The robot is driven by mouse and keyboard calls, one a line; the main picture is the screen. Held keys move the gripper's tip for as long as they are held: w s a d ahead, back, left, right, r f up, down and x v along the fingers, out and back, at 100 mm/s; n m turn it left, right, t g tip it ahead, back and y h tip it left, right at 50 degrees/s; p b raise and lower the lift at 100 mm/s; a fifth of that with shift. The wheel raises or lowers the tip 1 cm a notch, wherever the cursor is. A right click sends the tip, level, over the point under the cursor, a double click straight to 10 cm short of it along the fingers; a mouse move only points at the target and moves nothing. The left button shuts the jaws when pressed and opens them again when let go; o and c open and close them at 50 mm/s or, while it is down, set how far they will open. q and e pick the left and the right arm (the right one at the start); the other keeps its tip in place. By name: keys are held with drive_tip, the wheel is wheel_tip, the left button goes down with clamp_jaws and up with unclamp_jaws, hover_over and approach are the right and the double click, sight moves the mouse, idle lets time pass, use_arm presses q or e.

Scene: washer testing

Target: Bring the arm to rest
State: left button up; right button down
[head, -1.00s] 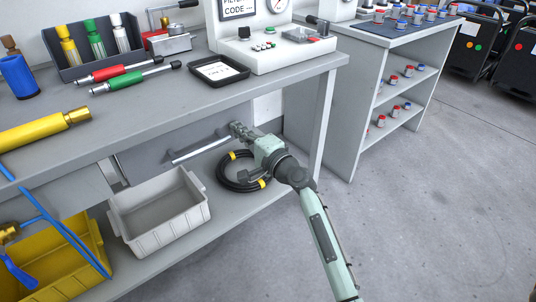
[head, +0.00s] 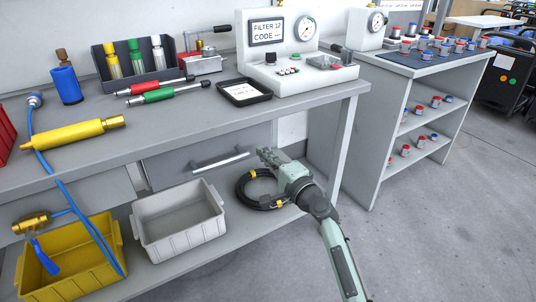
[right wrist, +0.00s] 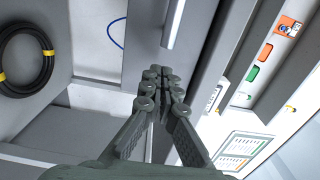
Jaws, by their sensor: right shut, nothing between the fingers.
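My right gripper (head: 268,156) is at the end of my pale green arm, in front of the workbench below its top, near the right end of the grey drawer's handle (head: 220,162). In the right wrist view my right gripper (right wrist: 160,75) has its fingers together with nothing between them. The drawer handle also shows in the right wrist view (right wrist: 172,25), just beyond the fingertips; I cannot tell whether they touch, but they are not around it. The drawer (head: 180,165) appears closed or nearly so. My left gripper is not in view.
A coiled black hose (head: 243,190) lies on the lower shelf below my right gripper. A grey bin (head: 185,245) and a yellow bin (head: 60,285) stand to its left. The workbench top (head: 190,118) holds tools and a test unit (head: 290,75). Open floor (head: 430,230) lies to the right.

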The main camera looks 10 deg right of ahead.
drive_tip(key=v, duration=1)
drive_tip(key=s+d+f+n+g+h, duration=0.1)
drive_tip(key=s+f+n+g, duration=0.35)
drive_tip(key=s+f, duration=0.4)
drive_tip(key=s+f+n+g+h, duration=0.1)
drive_tip(key=s+f+n+g, duration=0.4)
drive_tip(key=f, duration=0.7)
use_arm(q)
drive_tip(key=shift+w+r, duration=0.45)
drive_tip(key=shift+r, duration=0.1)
use_arm(e)
drive_tip(key=s+d+f+n+g+h, duration=0.2)
drive_tip(key=s+d+f+n, duration=0.1)
drive_tip(key=s, duration=0.4)
drive_tip(key=s+d+f+n+g+h, duration=0.2)
drive_tip(key=s+d+f+n+h, duration=0.1)
drive_tip(key=s+d+f, duration=0.3)
drive_tip(key=shift+s+d+h, duration=0.3)
drive_tip(key=shift+s+d, duration=0.4)
drive_tip(key=shift+s, duration=0.15)
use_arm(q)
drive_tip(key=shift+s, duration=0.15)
use_arm(e)
drive_tip(key=shift+g, duration=0.25)
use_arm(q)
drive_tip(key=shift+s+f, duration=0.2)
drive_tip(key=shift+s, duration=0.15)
